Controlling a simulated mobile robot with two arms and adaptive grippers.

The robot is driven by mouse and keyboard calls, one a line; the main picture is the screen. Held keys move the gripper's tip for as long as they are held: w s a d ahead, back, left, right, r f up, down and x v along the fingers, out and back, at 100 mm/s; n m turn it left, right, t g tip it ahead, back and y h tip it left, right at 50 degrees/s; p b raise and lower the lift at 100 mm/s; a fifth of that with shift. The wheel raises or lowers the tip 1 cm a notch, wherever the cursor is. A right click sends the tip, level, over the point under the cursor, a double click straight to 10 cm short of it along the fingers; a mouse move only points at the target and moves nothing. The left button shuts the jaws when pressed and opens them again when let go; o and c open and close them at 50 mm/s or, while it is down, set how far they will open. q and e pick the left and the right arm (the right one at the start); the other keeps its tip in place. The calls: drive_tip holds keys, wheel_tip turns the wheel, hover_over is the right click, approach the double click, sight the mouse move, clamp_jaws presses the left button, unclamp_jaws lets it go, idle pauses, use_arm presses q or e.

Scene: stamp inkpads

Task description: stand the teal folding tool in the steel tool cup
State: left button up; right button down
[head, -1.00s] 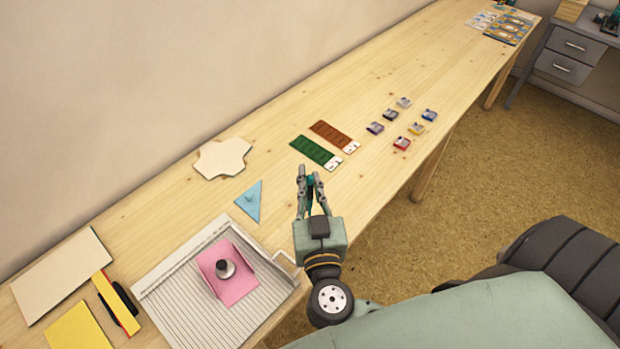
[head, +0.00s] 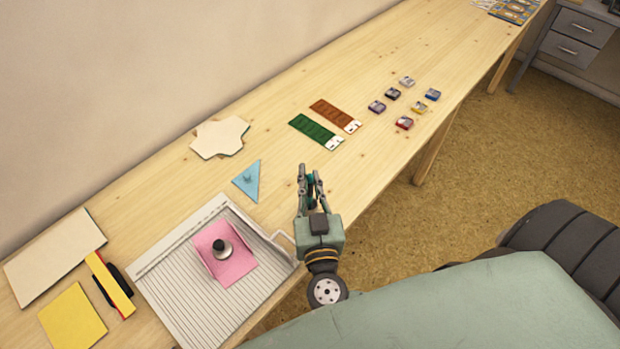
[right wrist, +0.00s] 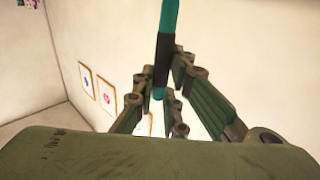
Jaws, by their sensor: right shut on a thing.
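My right gripper (head: 311,172) hangs over the near edge of the wooden table, to the right of the blue triangle. It is shut on the teal folding tool (right wrist: 168,20), which shows only as a small teal patch between the fingers in the head view (head: 310,181). In the right wrist view the tool is a thin teal bar with a dark band, running up out of the frame. Its far end is cut off there. The steel tool cup is not seen in any view. My left gripper is not in view.
A slatted tray (head: 187,306) holds a pink sheet (head: 238,270) with a dark knobbed object (head: 222,248). A blue triangle (head: 247,181), green strip (head: 316,131), brown strip (head: 335,115) and several small inkpads (head: 404,123) lie on the table (head: 270,115). Bare wood lies between them.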

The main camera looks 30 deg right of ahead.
drive_tip(key=shift+f, duration=0.3)
drive_tip(key=c, duration=1.7)
unclamp_jaws()
drive_tip(key=shift+s, duration=0.15)
drive_tip(key=v, duration=1.1)
drive_tip(key=shift+s+a, duration=0.2)
drive_tip(key=shift+s, duration=0.15)
